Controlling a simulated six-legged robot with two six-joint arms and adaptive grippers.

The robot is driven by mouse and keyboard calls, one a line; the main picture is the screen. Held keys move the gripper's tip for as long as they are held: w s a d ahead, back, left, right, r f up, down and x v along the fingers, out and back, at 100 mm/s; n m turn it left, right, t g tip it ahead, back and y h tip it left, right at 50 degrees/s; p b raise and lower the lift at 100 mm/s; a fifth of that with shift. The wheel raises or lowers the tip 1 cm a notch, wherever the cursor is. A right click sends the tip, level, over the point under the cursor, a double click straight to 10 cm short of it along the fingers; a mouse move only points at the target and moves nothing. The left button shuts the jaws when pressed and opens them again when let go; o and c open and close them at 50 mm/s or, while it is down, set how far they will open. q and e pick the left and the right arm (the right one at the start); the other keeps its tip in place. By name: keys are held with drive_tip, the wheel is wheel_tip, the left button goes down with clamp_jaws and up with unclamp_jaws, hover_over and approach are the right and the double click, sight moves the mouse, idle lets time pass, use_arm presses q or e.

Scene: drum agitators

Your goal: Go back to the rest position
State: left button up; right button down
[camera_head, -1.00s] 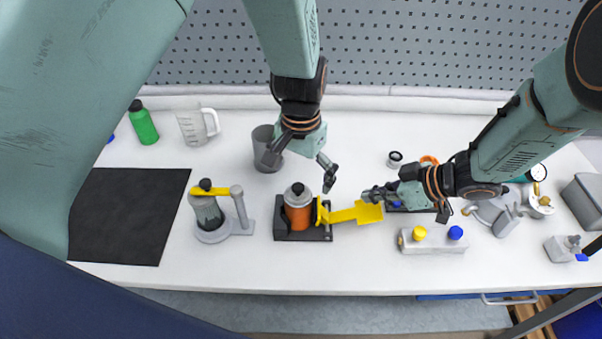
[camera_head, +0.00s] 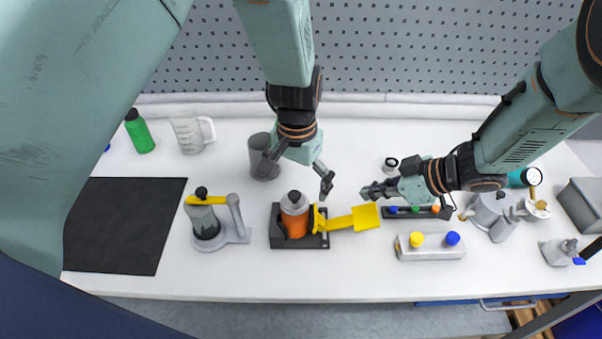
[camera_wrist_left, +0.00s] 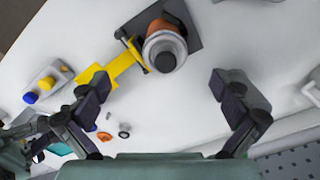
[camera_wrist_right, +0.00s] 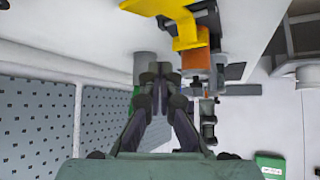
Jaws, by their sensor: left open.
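My left gripper (camera_head: 296,178) is open and empty, above and behind the orange drum (camera_head: 295,223) with a grey top. The drum sits in a black holder (camera_head: 276,240), and a yellow lever (camera_head: 352,220) sticks out to its right. In the left wrist view, the drum (camera_wrist_left: 165,48) lies beyond the spread fingers (camera_wrist_left: 160,85). My right gripper (camera_head: 370,190) has its fingers together with nothing seen between them, just behind the lever's wide end. The right wrist view shows the fingers (camera_wrist_right: 161,85) close together below the yellow lever (camera_wrist_right: 188,38).
Left stand the second agitator (camera_head: 205,222) with a yellow bar, a black mat (camera_head: 125,225), green bottle (camera_head: 139,132) and jug (camera_head: 188,135). A grey cup (camera_head: 262,158) is behind my left gripper. A button box (camera_head: 432,252) and grey kettle-like vessel (camera_head: 490,212) are right.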

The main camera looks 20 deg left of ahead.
sight(367, 217)
drive_tip(key=shift+f, duration=2.7)
drive_tip(key=shift+s+r, duration=0.1)
